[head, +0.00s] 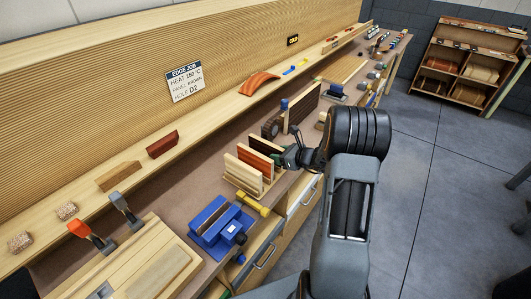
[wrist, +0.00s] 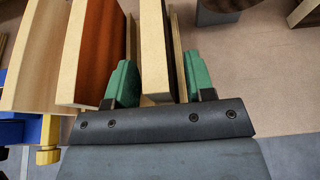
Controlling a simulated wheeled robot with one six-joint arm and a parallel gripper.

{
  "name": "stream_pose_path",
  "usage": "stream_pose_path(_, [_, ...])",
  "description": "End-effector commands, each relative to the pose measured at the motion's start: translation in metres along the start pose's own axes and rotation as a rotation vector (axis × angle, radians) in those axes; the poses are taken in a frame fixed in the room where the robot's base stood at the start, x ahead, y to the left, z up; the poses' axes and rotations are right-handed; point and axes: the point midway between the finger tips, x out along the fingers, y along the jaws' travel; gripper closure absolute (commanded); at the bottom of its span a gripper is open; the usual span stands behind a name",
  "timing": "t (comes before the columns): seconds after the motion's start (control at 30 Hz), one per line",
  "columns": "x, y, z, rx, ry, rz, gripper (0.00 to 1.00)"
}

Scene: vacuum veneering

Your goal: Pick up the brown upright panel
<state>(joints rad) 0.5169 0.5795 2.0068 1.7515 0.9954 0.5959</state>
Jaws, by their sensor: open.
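Upright panels stand side by side in a wooden rack (head: 240,184): a pale one (head: 243,172) in front, a reddish-brown one (head: 256,160) behind it, and a third at the gripper. In the wrist view, the pale panel (wrist: 35,55) and reddish-brown panel (wrist: 92,50) are left of the gripper. The third panel (wrist: 154,45) shows a light edge and a thin dark side; its broad face is mostly hidden, so its colour is hard to tell. My gripper (wrist: 158,68) is open, with one green finger on each side of this panel. Contact cannot be told.
A blue vise (head: 215,228) with a yellow bar stands in front of the rack. A larger dark brown board (head: 303,103) and a round dark wheel (head: 271,127) are beyond it. A back ledge (head: 215,122) holds blocks. Grey floor (head: 425,200) is open at right.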

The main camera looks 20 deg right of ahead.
Motion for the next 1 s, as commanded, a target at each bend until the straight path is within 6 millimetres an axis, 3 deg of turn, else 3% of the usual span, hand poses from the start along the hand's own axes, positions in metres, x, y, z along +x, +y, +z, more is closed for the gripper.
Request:
stream_pose_path(0.17, [-0.0002,-0.0002,-0.0002,0.000,0.000,0.000,0.53])
stream_pose_path(0.67, [-0.0004,-0.0001,-0.0002,0.000,0.000,0.000,1.00])
stream_pose_path(1.0, [-0.0008,-0.0002,0.0011,0.000,-0.001,0.000,1.00])
